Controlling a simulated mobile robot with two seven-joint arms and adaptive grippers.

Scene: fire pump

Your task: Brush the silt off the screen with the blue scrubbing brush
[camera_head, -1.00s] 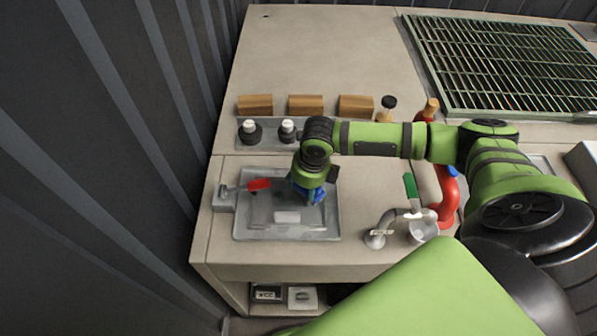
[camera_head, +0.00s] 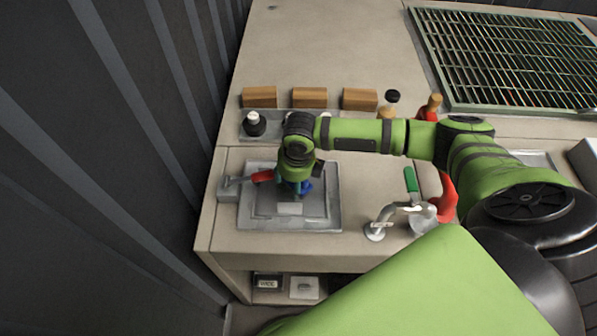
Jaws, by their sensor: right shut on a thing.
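My right gripper (camera_head: 296,184) is over the grey recessed tray with the screen (camera_head: 326,216) on the left part of the bench. It is shut on the blue scrubbing brush (camera_head: 305,187), which shows only in part under the wrist. A light grey rectangular patch (camera_head: 290,209) lies in the recess just in front of the brush. I cannot tell whether it is silt, or whether the bristles touch the screen. My left gripper is not in view.
A red-handled lever (camera_head: 262,176) stands at the tray's left edge. A metal spout (camera_head: 386,214), a green handle (camera_head: 410,180) and a red pipe (camera_head: 447,195) stand to the right. Wooden blocks (camera_head: 309,97) and a black knob (camera_head: 254,124) sit behind. A large green grating (camera_head: 510,60) lies at the back right.

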